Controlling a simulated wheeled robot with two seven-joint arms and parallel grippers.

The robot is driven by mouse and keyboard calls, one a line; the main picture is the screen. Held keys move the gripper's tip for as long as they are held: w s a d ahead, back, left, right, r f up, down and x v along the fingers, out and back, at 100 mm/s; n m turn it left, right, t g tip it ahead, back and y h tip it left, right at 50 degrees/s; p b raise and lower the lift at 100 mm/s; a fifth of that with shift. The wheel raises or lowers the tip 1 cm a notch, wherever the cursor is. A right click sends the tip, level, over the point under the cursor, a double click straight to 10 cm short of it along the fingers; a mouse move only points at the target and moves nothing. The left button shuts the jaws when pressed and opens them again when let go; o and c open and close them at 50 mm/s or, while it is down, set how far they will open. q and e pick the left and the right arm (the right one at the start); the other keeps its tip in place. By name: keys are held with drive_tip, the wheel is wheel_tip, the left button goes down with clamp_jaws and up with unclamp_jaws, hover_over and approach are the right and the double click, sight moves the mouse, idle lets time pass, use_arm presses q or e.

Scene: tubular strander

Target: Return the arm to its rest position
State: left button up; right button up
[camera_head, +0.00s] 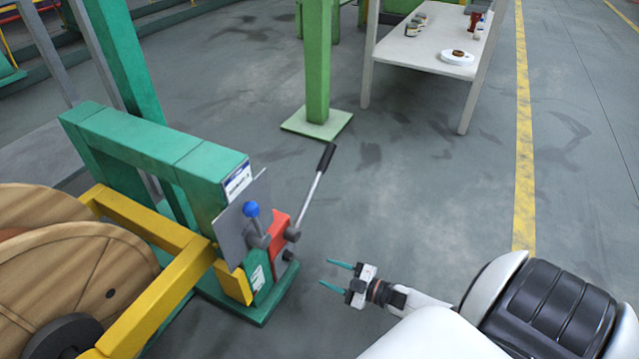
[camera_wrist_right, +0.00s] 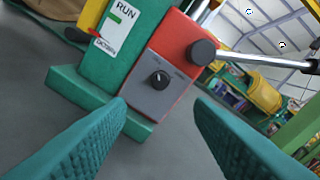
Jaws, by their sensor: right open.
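My right gripper (camera_head: 334,275) is open and empty, with its two teal fingers spread and pointing left toward the strander's control post. In the right wrist view the fingers (camera_wrist_right: 160,135) are apart with nothing between them. Beyond them are a red and grey panel with a black knob (camera_wrist_right: 160,80) and a green plate marked RUN (camera_wrist_right: 124,12). In the head view a gap of floor lies between the fingertips and the post. My right arm (camera_head: 425,312) reaches in from the lower right. My left gripper is not in view.
A black-handled lever (camera_head: 326,158) and a blue-ball lever (camera_head: 251,209) rise from the post beside the green frame (camera_head: 150,145). A wooden reel (camera_head: 80,275) is at left. A green column (camera_head: 317,70) and a white table (camera_head: 415,50) stand behind. Floor at right is clear.

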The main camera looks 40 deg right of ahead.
drive_tip(key=shift+s+d, duration=0.15)
drive_tip(key=shift+s, duration=0.1)
idle(0.4)
